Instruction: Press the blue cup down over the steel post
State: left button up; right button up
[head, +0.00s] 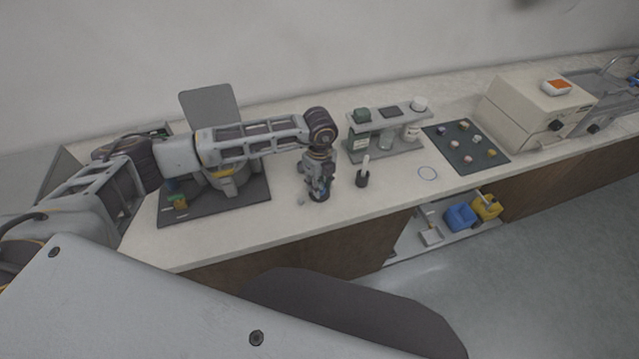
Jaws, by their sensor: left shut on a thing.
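My left gripper (320,191) points down near the front edge of the counter, to the right of a dark mat (250,189). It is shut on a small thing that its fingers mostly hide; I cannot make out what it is. A grey press-like device (229,180) stands on the mat, partly behind my left arm. I cannot make out the steel post. My right gripper is not in view.
A black holder with a pale handle (362,176) stands just right of my left gripper. Behind it is a grey rack (385,127) with jars. Further right are a dark mat with several small pieces (481,162) and a beige machine (533,112). Blue and yellow containers (460,217) sit below the counter.

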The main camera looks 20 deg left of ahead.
pick_arm(q)
jog(key=shift+f+b, duration=0.3)
jog(key=shift+f, duration=0.2)
dwell(0.5)
jog(key=o, duration=1.5)
jog(key=shift+o, duration=0.2)
jog(key=shift+r, duration=0.15)
